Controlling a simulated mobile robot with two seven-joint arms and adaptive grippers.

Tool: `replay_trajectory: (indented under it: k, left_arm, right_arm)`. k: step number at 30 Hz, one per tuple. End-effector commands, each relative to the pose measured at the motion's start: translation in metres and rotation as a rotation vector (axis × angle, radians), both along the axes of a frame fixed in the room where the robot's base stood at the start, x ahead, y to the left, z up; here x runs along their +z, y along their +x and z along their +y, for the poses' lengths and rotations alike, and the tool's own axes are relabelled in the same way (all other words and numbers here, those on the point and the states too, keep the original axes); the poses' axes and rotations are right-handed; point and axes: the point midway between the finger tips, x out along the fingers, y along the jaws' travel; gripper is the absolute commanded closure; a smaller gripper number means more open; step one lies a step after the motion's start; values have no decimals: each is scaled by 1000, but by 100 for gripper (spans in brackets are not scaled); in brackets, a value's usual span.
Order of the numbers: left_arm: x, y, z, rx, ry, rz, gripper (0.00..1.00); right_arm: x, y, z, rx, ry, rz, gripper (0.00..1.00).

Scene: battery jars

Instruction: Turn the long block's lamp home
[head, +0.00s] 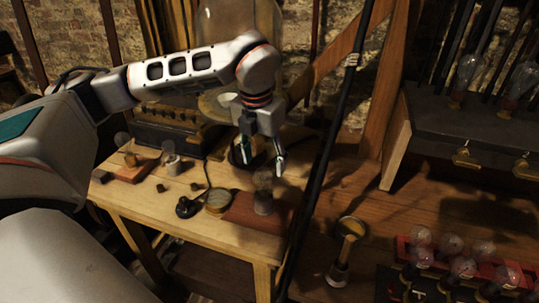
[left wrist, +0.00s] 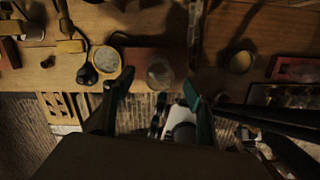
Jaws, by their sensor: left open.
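The long reddish-brown block (head: 240,209) lies flat near the table's right front edge. A lamp with a dim glass bulb (head: 263,180) and pale metal base stands upright at its right end. My left gripper (head: 264,166) is open just above the lamp, pointing down, its fingers apart and empty. In the left wrist view, the lamp's round glass (left wrist: 160,73) shows between and just beyond the two fingertips (left wrist: 157,90), at the end of the block (left wrist: 138,58). I cannot tell how far the lamp is turned in its socket. My right gripper is not in view.
A round brass-rimmed gauge (head: 218,201) and a black knob-like piece (head: 186,207) sit left of the block. A smaller block (head: 132,173) lies farther left. A dark pole rises right of the table. Red racks of bulbs (head: 415,253) stand at lower right.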

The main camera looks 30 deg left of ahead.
Motion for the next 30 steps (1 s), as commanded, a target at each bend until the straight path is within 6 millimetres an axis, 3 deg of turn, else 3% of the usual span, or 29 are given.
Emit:
replay_trajectory:
  k: [15, 28, 30]
  left_arm:
    - [-65, 6, 0, -3, -2, 4, 44]
    - [-75, 8, 0, -2, -2, 1, 44]
    - [-75, 8, 0, -3, -2, 1, 60]
  right_arm:
    - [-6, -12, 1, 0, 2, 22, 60]
    - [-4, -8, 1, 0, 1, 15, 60]
    - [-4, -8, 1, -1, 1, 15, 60]
